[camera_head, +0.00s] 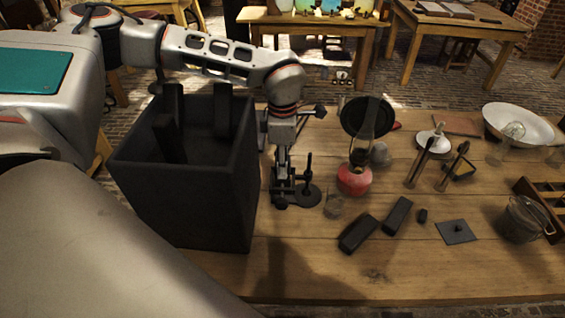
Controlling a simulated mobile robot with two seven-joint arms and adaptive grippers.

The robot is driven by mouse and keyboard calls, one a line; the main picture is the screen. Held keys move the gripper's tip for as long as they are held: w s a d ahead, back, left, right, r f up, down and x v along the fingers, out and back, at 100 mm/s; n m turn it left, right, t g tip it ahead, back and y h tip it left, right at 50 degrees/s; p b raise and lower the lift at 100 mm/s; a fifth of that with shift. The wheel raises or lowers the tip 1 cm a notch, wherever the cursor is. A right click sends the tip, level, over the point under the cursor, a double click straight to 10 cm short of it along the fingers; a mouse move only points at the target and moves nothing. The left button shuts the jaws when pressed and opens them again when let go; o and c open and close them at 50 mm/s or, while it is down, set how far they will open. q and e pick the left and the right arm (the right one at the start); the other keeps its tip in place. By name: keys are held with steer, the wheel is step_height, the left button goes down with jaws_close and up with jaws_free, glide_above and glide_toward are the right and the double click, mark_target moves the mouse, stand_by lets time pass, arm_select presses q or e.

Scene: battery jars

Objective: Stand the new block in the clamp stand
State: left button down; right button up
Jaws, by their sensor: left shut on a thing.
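My left gripper (284,192) points down at the table beside the black box. It is shut on a dark thing, mostly hidden by the fingers; I cannot tell if it is a block. Just right of the fingers stands a dark round base with a thin upright rod (308,170), which looks like the clamp stand; I cannot tell if the gripper touches it. Two black blocks lie on the table: one near the front (358,233), one to its right (397,216). Which block is the new one does not show. My right gripper is not in view.
The tall black box (205,215) holds dark upright slabs. A red lamp (354,181) with a dark disc, a glass (333,206), a small black piece (422,215), a square plate (455,232) and a glass jar (524,219) stand to the right. The front table strip is clear.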

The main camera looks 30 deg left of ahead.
arm_select(q)
steer(key=shift+f, duration=0.3)
steer(key=c, duration=1.7)
jaws_free()
step_height(320, 180, up, 12)
steer(key=shift+f, duration=0.1)
